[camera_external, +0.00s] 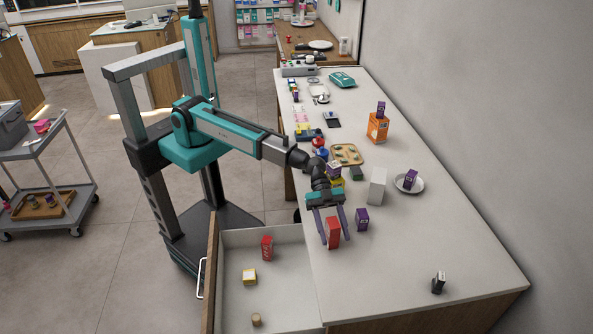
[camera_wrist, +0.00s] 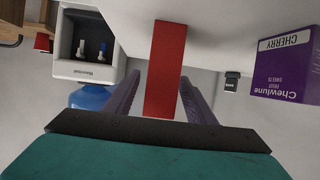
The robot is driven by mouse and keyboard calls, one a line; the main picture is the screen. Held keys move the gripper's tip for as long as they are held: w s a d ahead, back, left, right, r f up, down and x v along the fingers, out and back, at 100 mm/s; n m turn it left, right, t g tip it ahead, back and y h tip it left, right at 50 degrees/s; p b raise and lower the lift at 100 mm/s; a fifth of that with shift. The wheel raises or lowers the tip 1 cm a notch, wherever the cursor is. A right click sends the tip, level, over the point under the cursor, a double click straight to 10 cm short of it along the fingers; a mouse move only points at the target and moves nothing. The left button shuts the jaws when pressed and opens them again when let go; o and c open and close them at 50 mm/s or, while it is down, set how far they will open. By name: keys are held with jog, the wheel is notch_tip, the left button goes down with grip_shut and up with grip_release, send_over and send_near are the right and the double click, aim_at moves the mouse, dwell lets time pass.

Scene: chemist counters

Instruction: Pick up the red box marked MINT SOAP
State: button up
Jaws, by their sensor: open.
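A tall red box (camera_external: 333,233) stands upright on the white counter near its front edge, by the open drawer. It also shows in the wrist view (camera_wrist: 166,65) as a plain red face; I cannot read its marking. My gripper (camera_external: 335,238) is open, pointing down, with one finger on each side of this box. In the wrist view the fingers of my gripper (camera_wrist: 161,78) flank the box, with a gap visible on each side. A second red box (camera_external: 267,247), with pale lettering too small to read, is in the drawer.
A purple CHERRY Chewlune box (camera_wrist: 287,65) stands close to the right of the red box, also in the external view (camera_external: 362,219). A white box (camera_external: 377,187) and a plate (camera_external: 420,185) are behind. The open drawer (camera_external: 285,298) lies front left; the counter's front right is mostly clear.

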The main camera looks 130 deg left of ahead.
jog(key=shift+x, duration=1.1)
jog(key=c, duration=1.2)
jog(key=shift+r, duration=0.2)
